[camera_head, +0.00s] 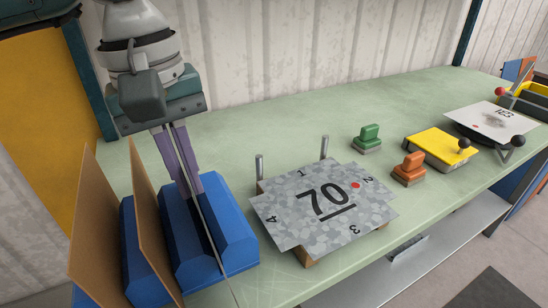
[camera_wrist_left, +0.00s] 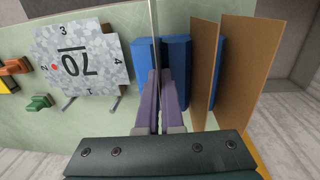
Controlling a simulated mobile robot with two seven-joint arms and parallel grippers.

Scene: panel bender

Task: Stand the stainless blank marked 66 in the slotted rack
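My left gripper (camera_head: 190,192) points down over the blue slotted rack (camera_head: 236,232), its purple fingers closed on a thin metal sheet (camera_head: 211,228). The sheet is upright and seen almost edge-on, so no number can be read on it. It stands in line with a gap between the rack's blue blocks; I cannot tell whether its lower edge rests on the bottom. The wrist view shows the fingers (camera_wrist_left: 159,88) on both sides of the sheet (camera_wrist_left: 154,32), with the rack (camera_wrist_left: 176,55) around it. My right gripper is not in view.
Brown boards (camera_head: 150,215) stand upright in the rack, left of the sheet. A mottled plate marked 70 (camera_head: 290,205) lies on a stand with posts to the right. Green (camera_head: 369,135) and orange (camera_head: 410,165) handled blocks, a yellow plate (camera_head: 440,145) and a plate marked 123 (camera_head: 480,118) lie farther right.

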